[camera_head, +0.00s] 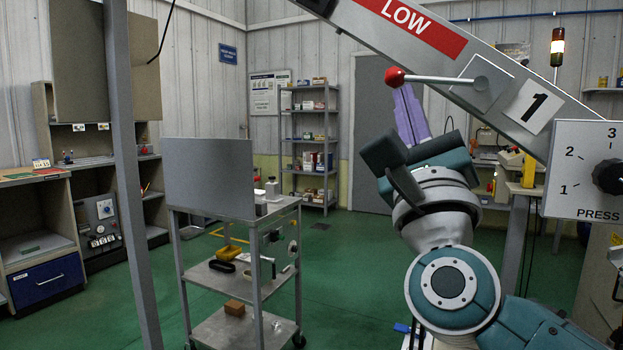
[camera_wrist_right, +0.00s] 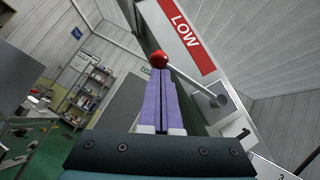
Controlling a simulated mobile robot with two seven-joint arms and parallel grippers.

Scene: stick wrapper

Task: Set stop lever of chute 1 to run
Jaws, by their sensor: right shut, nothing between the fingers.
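The stop lever (camera_head: 437,80) of chute 1 is a thin metal rod with a red ball knob (camera_head: 394,77) at its left end. It points left, nearly level, from a pivot plate on the sloping grey chute (camera_head: 440,45) marked LOW and 1. My right gripper (camera_head: 404,92) has purple fingers, shut and empty, pointing up with their tips just below the knob. In the right wrist view the red knob (camera_wrist_right: 159,59) shows just beyond the fingertips (camera_wrist_right: 160,78). I cannot tell whether they touch. My left gripper is not in view.
A white panel (camera_head: 590,165) with a black dial marked 1, 2, 3 and PRESS stands at the right. A metal cart (camera_head: 225,273) with small items stands at the lower left, behind a grey post (camera_head: 128,170). Shelves (camera_head: 310,140) stand at the back. Green floor between is open.

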